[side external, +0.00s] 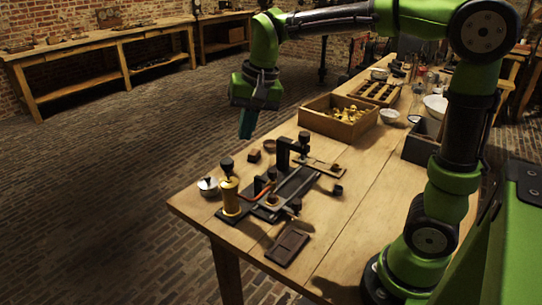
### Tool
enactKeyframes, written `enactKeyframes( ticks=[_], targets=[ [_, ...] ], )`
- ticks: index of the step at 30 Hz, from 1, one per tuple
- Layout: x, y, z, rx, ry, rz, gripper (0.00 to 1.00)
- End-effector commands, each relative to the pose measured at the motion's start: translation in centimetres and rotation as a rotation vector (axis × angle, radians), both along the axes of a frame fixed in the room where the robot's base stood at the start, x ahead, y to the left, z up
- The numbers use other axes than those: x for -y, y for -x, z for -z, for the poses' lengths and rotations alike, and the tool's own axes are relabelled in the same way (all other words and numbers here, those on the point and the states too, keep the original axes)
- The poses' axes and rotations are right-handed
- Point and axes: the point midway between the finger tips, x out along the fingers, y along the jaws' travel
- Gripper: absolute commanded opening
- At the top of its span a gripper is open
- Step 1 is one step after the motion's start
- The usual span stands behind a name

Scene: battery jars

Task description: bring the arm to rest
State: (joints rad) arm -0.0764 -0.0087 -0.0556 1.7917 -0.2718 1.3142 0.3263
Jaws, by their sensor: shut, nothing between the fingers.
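My gripper (246,124) hangs at the upper middle of the side external view, at the end of my green and black arm. Its fingers point down and are together, with nothing held. The wooden table (345,225) stands below my arm. On its near left part is a dark metal fixture (290,190) with an upright post and a brass cylinder (231,197) beside it.
An open wooden box (310,116) holds brass pieces. A slotted wooden tray (362,91), white bowls (389,115) and a dark bin (415,149) stand farther back. A dark flat block (287,248) lies near the front edge. A small metal pot (208,187) sits at the left corner.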

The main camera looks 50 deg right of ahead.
Motion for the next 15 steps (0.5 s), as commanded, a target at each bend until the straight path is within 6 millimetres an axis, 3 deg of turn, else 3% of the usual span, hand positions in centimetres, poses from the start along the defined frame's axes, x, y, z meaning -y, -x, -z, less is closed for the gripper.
enactKeyframes(
  ticks=[3,9,15],
  targets=[
    [-0.4,4.5,0.4,0.121,0.009,-0.159,0.00],
    [-0.8,10.8,2.1,0.302,0.049,-0.315,0.00],
    [-0.9,14.3,2.9,0.389,0.058,-0.320,0.00]
  ],
)
